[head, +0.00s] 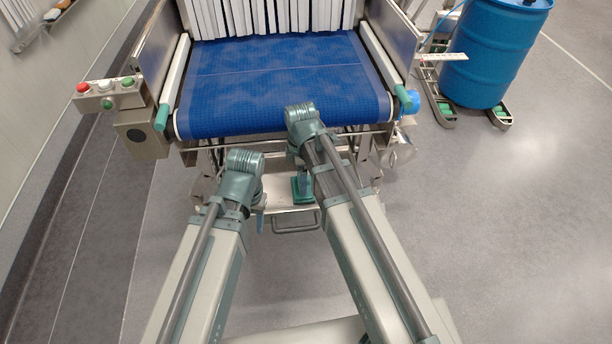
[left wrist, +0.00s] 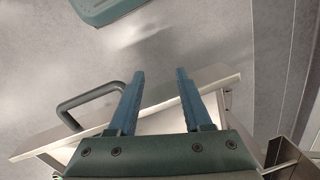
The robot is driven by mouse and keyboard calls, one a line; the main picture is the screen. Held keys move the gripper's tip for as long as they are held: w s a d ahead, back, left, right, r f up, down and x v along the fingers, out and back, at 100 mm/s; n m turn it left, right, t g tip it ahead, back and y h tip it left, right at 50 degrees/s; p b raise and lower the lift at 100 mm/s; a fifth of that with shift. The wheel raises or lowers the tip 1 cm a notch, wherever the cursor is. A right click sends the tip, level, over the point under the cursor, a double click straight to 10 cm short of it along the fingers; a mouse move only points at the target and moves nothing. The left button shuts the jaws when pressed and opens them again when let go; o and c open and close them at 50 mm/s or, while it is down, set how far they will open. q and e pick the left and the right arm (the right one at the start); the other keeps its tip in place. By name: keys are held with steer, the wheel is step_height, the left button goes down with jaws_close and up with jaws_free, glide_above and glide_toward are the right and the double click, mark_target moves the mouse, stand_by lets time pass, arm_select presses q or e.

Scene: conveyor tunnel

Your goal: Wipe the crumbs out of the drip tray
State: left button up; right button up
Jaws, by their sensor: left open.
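The drip tray (head: 280,196) is a shallow metal drawer below the front end of the conveyor, with a bar handle (head: 296,224) at its front. My left gripper (head: 260,222) points down at the tray's front left, beside the handle. In the left wrist view its two blue fingers (left wrist: 160,72) are apart with nothing between them, above the tray's front panel (left wrist: 220,80) and handle (left wrist: 85,100). No crumbs can be made out.
The blue conveyor belt (head: 280,85) and its frame stand over the tray. A button box (head: 107,95) is on the left and a blue drum (head: 490,50) stands at the right. The grey floor (head: 480,220) is clear at the front right.

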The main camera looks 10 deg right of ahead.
steer(key=shift+a, duration=0.2)
steer(key=shift+w+a, duration=0.15)
steer(key=shift+a, duration=1.6)
steer(key=shift+a, duration=0.15)
steer(key=shift+a+f, duration=0.1)
steer(key=shift+a, duration=1.7)
steer(key=shift+w, duration=0.3)
steer(key=shift+s+d, duration=0.2)
steer(key=shift+d, duration=3.75)
steer(key=shift+d, duration=0.15)
